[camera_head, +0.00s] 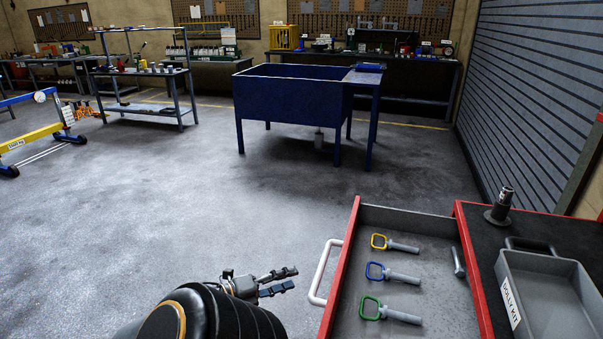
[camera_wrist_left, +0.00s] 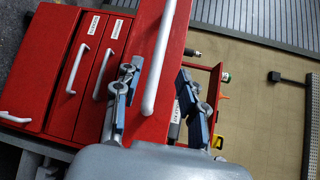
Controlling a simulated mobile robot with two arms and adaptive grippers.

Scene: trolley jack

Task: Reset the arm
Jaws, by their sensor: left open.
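My left arm comes in at the bottom of the head view, with its gripper (camera_head: 284,281) just left of the white handle (camera_head: 324,272) of an open red drawer (camera_head: 342,269). The two fingers are apart with nothing between them, and a small gap shows between fingertips and handle. In the left wrist view the open gripper (camera_wrist_left: 160,97) faces the red drawer front (camera_wrist_left: 146,128), and the white handle (camera_wrist_left: 158,62) appears between the fingers in the picture. I cannot tell the exact depth between them. My right gripper is not in view.
A grey tray (camera_head: 548,300) sits on the cabinet top at right. A blue tub (camera_head: 290,95) stands beyond. The floor (camera_head: 180,220) left of the drawer is clear.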

